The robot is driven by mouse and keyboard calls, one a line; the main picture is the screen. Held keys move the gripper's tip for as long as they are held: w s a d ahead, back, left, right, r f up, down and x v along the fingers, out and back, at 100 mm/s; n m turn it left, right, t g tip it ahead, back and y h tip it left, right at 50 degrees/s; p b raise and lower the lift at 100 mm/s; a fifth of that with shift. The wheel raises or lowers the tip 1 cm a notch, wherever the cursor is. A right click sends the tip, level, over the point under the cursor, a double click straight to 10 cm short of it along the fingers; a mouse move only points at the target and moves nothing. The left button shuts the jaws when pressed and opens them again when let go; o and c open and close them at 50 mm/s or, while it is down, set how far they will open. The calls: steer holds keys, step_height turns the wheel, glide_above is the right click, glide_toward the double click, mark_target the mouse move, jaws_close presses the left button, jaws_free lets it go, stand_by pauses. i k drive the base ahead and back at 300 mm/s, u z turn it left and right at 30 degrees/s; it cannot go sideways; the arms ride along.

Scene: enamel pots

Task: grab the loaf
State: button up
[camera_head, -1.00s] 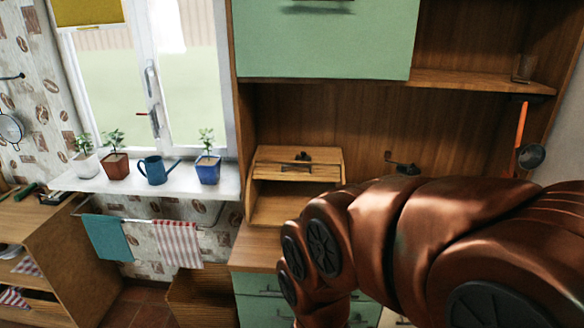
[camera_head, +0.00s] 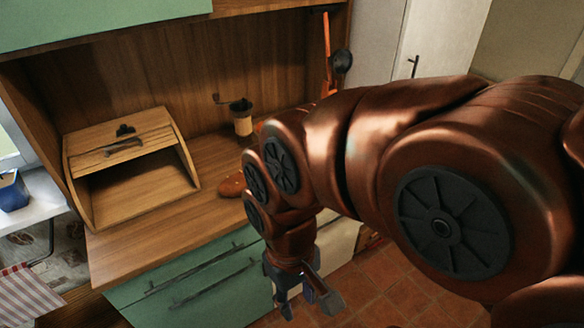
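A small brown rounded thing, which looks like the loaf (camera_head: 232,186), lies on the wooden counter (camera_head: 150,240) near its front edge. It is right of the wooden bread box (camera_head: 128,165), and my arm hides part of its right side. The bread box stands open and its visible inside looks empty. My gripper (camera_head: 309,306) hangs in front of the counter, lower and to the right of the loaf, above the tiled floor. Its fingers are apart with nothing seen between them.
A coffee grinder (camera_head: 242,120) stands on the counter behind the loaf. Green drawers (camera_head: 190,285) with dark handles lie below the counter edge. A green cabinet (camera_head: 90,20) hangs above. A blue pot (camera_head: 12,190) sits on the windowsill. Red floor tiles (camera_head: 400,300) are bare at right.

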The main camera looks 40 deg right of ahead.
mark_target(232, 186)
steer(key=z, duration=0.35)
steer(key=k, duration=0.5)
steer(key=z, duration=1)
steer(key=i, duration=0.85)
steer(key=u, duration=2.05)
